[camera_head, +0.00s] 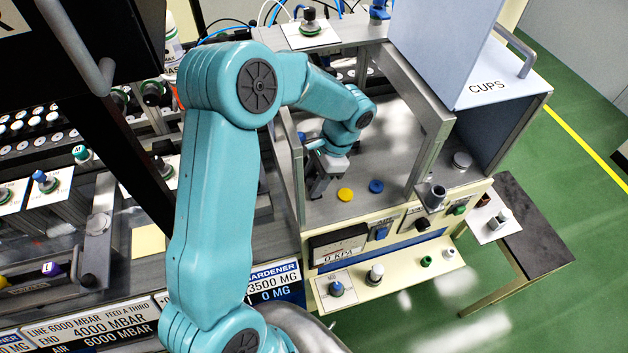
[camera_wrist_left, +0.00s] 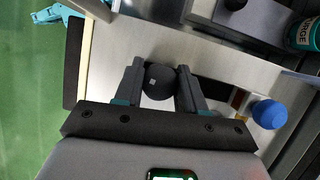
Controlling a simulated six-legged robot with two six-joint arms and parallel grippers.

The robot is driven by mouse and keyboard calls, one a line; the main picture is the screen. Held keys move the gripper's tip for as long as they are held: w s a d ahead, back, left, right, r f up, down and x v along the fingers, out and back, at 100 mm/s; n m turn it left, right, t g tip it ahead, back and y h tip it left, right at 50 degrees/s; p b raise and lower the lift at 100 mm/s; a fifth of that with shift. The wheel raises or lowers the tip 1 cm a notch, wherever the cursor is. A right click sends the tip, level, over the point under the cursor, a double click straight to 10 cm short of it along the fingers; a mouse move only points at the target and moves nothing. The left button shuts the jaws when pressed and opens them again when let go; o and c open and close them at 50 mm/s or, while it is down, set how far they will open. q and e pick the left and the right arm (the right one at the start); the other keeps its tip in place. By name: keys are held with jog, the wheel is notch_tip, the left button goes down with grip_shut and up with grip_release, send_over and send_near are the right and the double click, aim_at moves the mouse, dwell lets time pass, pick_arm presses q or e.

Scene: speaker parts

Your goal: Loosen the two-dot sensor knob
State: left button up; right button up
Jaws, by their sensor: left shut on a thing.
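My left gripper (camera_head: 322,185) reaches down into the grey open-topped metal enclosure in the head view. In the left wrist view its two dark fingers (camera_wrist_left: 160,88) are shut on a round black knob (camera_wrist_left: 158,79), one finger on each side. The knob has a small pale mark on its face; I cannot make out two dots on it. In the head view the gripper and arm hide the held knob. My right gripper is in neither view.
A yellow disc (camera_head: 345,194) and a blue disc (camera_head: 376,186) lie near the gripper. Metal posts (camera_head: 431,150) frame the enclosure. The blue-grey CUPS box (camera_head: 455,50) stands to the right. In the wrist view a blue knob (camera_wrist_left: 268,113) sits right of the fingers.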

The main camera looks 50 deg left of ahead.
pick_arm(q)
jog(key=shift+n+g+h, duration=0.3)
jog(key=shift+n+h, duration=0.1)
jog(key=shift+n, duration=0.7)
jog(key=o, duration=1.1)
jog(key=shift+s, duration=0.1)
jog(key=shift+c, duration=0.2)
jog(key=shift+w+r, duration=0.3)
jog(key=shift+r, duration=0.05)
jog(key=b+v, duration=0.1)
jog(key=v, duration=1.4)
jog(key=shift+r, duration=0.3)
jog(key=shift+s+d, duration=0.1)
jog(key=shift+s, duration=0.05)
